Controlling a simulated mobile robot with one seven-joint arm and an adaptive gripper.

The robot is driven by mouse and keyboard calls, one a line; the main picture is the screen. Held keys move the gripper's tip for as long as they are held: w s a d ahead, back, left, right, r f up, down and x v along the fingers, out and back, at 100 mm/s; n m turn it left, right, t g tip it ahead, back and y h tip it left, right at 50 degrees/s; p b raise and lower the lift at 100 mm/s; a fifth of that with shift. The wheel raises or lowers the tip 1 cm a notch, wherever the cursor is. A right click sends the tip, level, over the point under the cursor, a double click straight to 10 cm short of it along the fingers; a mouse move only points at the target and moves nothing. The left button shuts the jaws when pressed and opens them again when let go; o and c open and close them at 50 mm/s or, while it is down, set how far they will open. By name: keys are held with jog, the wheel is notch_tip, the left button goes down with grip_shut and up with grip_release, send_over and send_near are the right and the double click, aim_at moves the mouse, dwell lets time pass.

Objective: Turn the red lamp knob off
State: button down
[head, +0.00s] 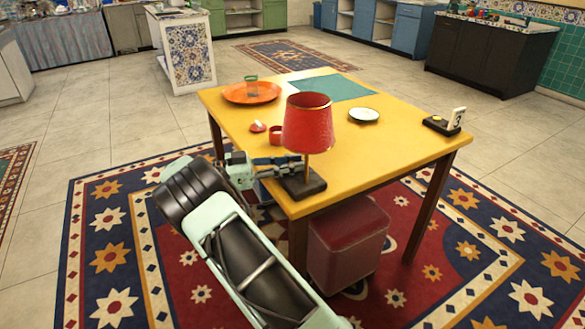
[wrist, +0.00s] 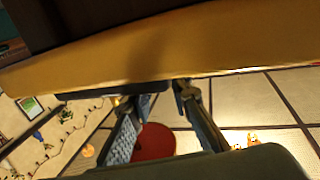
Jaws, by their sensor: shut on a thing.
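The lamp (head: 307,125) stands on the near corner of the yellow table, with a red shade, a thin wooden stem and a dark base (head: 313,187). My gripper (head: 296,166) reaches in from the left, low beside the stem and just over the base. In the wrist view its two fingers (wrist: 166,90) converge at the dark base edge with a narrow gap between the tips. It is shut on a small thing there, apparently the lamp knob. The knob itself is hidden by the fingers.
The yellow table (head: 405,150) also holds an orange plate (head: 240,95), a red cup (head: 275,131), a white saucer (head: 364,116), a green cloth (head: 330,88) and a dark block with a number card (head: 455,121). A dark red stool (head: 346,250) stands under the near edge.

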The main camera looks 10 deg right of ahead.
jog(key=shift+m+g+b, duration=1.25)
jog(key=shift+m+g, duration=0.25)
jog(key=shift+g, duration=0.8)
jog(key=c, duration=2)
grip_release()
jog(key=shift+c, duration=0.2)
jog(key=shift+r+n+t+p, duration=0.15)
jog(key=shift+n+t+p, duration=0.4)
jog(key=shift+t, duration=0.15)
jog(key=shift+n+t+p, duration=0.95)
jog(key=shift+t+p, duration=0.1)
jog(key=shift+t, duration=0.55)
